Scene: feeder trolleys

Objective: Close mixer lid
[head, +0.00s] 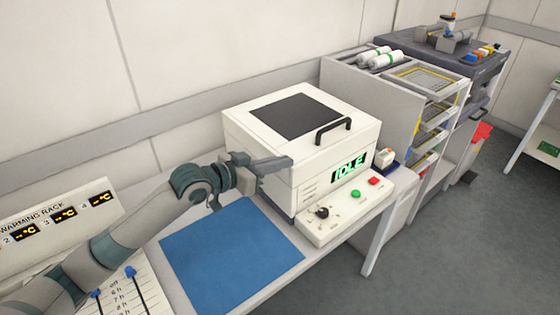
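The mixer is a white box (318,185) on a white table, with a green "IDLE" display (349,167) on its front. Its lid (345,107) has a dark square panel and a black bar handle (333,130) near the front edge. The lid lies flat on the box, and I see no gap under it. My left gripper (280,163) is at the mixer's front left side, below the lid's top edge and away from the handle. I cannot tell whether it touches the mixer, and its finger opening is unclear. My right gripper is not in view.
A control panel (345,208) with a black knob and green and red buttons sits before the mixer. A blue mat (230,258) lies to its left. A warming rack (55,222) is at far left. A shelf trolley (425,100) stands right; grey floor is open at lower right.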

